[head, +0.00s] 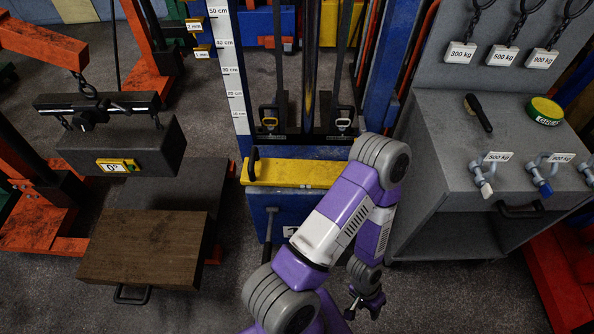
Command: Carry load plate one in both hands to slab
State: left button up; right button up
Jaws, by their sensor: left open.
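A yellow plate (292,173) with a black handle (253,164) at its left end lies across a blue block (276,205) in the centre; it seems to be load plate one. My arm hides its right end. A white tag on the blue block is partly covered by my arm. A dark grey slab (178,184) lies low at the left, partly behind a brown wooden block (146,246); I cannot tell for certain that it is the task's slab. My left gripper (362,308) is open and empty, below and right of the plate, apart from it. My right gripper is out of view.
A grey block (125,149) with a 0° gauge hangs from an orange hoist (40,42) at the left. A grey cart (455,135) with shackles, a brush (478,113) and a green tin (544,111) stands at the right. A measuring scale (230,70) rises behind the plate.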

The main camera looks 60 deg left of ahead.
aim_at(141, 250)
jog(key=u, duration=1.85)
